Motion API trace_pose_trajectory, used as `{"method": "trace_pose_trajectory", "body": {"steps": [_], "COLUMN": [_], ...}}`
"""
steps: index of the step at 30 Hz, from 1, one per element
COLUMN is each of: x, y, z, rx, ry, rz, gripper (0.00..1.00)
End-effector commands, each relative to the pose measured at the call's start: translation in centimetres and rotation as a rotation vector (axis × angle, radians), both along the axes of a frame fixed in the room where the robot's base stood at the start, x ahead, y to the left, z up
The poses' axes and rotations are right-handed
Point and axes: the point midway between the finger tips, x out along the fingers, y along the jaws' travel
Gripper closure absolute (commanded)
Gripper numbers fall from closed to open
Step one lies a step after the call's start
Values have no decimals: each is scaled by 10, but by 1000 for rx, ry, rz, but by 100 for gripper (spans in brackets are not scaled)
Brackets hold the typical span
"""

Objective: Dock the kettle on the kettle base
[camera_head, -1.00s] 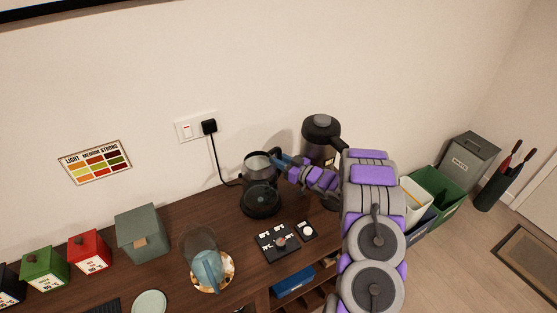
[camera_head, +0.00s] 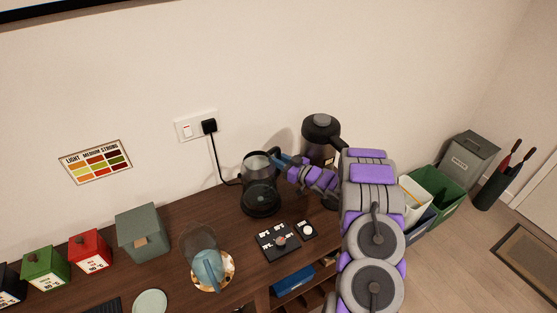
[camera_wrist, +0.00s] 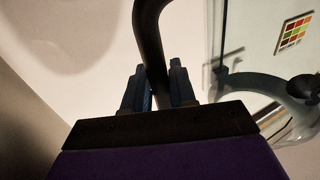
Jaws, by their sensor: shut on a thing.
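The kettle (camera_head: 259,172) has a clear glass body and a black handle, and it stands upright over a dark round base (camera_head: 261,209) on the wooden counter, below the wall socket. My gripper (camera_head: 279,160) reaches in from the right and is shut on the kettle's handle. In the wrist view, the black handle (camera_wrist: 150,40) passes between the two fingers of my gripper (camera_wrist: 160,85), with the glass body at right. The kettle's underside is not clear, so I cannot tell whether it is fully seated on the base.
A power cord (camera_head: 216,155) runs from the wall plug to the base. A dark flask (camera_head: 320,138) stands close behind my arm. A black control panel (camera_head: 278,241) lies in front of the base.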

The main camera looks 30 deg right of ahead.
Motion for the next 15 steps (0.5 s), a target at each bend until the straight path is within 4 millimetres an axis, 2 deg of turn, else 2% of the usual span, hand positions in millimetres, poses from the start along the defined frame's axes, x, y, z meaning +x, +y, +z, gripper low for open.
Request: {"method": "trace_pose_trajectory", "body": {"steps": [15], "x": [0], "y": [-1], "z": [-6], "rx": [1], "ry": [-3], "rz": [-1], "gripper": [100]}}
